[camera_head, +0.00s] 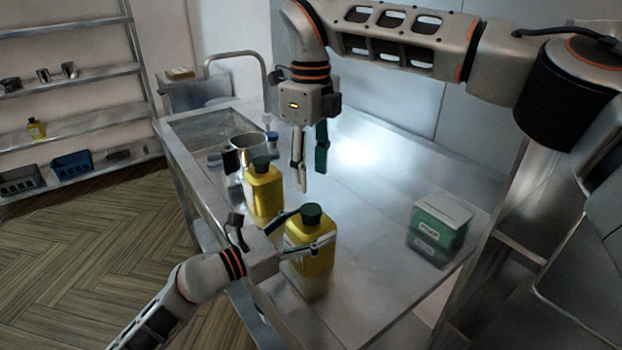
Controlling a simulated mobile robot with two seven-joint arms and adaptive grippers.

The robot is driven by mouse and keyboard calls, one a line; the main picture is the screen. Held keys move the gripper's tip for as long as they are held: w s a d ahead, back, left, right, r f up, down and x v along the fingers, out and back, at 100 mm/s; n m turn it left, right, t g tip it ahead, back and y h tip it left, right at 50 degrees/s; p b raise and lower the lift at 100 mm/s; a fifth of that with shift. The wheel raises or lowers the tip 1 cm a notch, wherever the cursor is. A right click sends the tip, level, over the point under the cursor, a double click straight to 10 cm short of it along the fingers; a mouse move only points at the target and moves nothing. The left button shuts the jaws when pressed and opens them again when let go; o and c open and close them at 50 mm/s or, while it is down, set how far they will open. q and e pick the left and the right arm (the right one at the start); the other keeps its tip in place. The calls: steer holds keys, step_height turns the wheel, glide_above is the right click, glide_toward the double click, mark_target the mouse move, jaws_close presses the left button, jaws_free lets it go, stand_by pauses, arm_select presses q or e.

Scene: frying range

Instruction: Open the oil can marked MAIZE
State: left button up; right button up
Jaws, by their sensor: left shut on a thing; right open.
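Two yellow oil cans with dark green caps stand upright on the steel table: a nearer can (312,262) and a farther can (263,197). No marking on either can is readable from here, so I cannot tell which is MAIZE. The nearer can's cap (311,214) is on. My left gripper (307,232) is shut on the nearer can, its fingers around the upper body below the cap. My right gripper (309,180) is open and empty, pointing down, above and behind the nearer can and to the right of the farther can.
A green box with a white top (440,224) stands on the table (375,190) at the right. A metal pot (246,146) and small items stand behind the farther can, near the sink (205,130). The table between the cans and the box is clear. Shelves (75,122) stand at the left.

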mark_target(311, 209)
steer(key=m, duration=0.3)
steer(key=shift+m, duration=0.3)
steer(key=m, duration=0.8)
steer(key=shift+m, duration=0.4)
steer(key=m, duration=1.3)
steer(key=shift+m, duration=0.4)
steer(key=m, duration=0.9)
steer(key=shift+f+m, duration=0.35)
steer(key=shift+m, duration=0.05)
step_height(311, 209, down, 7)
steer(key=shift+f, duration=0.15)
